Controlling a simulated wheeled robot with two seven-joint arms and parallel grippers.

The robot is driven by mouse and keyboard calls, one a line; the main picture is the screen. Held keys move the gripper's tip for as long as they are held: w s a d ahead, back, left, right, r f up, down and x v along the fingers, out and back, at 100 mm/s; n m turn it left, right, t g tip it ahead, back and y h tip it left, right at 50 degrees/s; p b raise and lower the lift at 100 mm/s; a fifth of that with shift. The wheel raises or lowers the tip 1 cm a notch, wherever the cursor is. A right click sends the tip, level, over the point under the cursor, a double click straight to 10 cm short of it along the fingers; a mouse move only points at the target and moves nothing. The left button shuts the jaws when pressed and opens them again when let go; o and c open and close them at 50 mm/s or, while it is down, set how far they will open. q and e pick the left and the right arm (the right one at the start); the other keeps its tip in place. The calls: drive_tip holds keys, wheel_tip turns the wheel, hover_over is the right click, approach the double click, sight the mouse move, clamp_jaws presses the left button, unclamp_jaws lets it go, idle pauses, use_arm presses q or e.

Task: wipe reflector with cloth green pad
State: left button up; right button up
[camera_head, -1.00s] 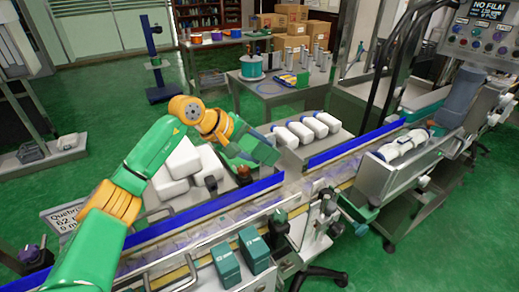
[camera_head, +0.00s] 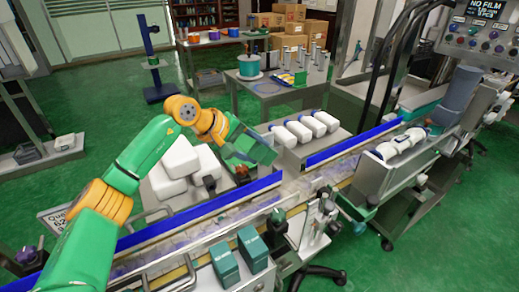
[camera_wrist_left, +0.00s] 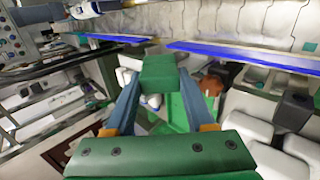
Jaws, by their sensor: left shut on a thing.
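My left gripper (camera_head: 256,152) is in the middle of the head view, above the near side of the bottle trays and behind the blue-railed conveyor. In the left wrist view its two grey-blue fingers (camera_wrist_left: 155,92) are closed on a green block-like pad (camera_wrist_left: 158,72), which I take for the cloth pad. The pad is held clear in front of the conveyor. I cannot pick out the reflector with certainty in either view. My right gripper is not in view.
The conveyor (camera_head: 220,205) with blue rails runs diagonally across. White containers (camera_head: 180,158) lie left of the gripper, and white bottles (camera_head: 298,130) lie on a tray to its right. Two teal boxes (camera_head: 252,250) stand at the front. An orange-brown object (camera_wrist_left: 211,86) is right of the pad.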

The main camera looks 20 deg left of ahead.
use_arm(q)
drive_tip(key=shift+d+f, duration=0.1)
drive_tip(key=shift+d, duration=0.05)
drive_tip(key=s+d+b, duration=0.1)
drive_tip(key=d, duration=0.1)
drive_tip(key=s+d+b, duration=0.1)
drive_tip(key=s, duration=0.1)
drive_tip(key=shift+d, duration=0.35)
drive_tip(key=shift+s+d, duration=0.3)
drive_tip(key=shift+d, duration=0.1)
drive_tip(key=shift+s+d+b, duration=0.75)
drive_tip(key=shift+s+d, duration=0.2)
drive_tip(key=shift+d, duration=0.25)
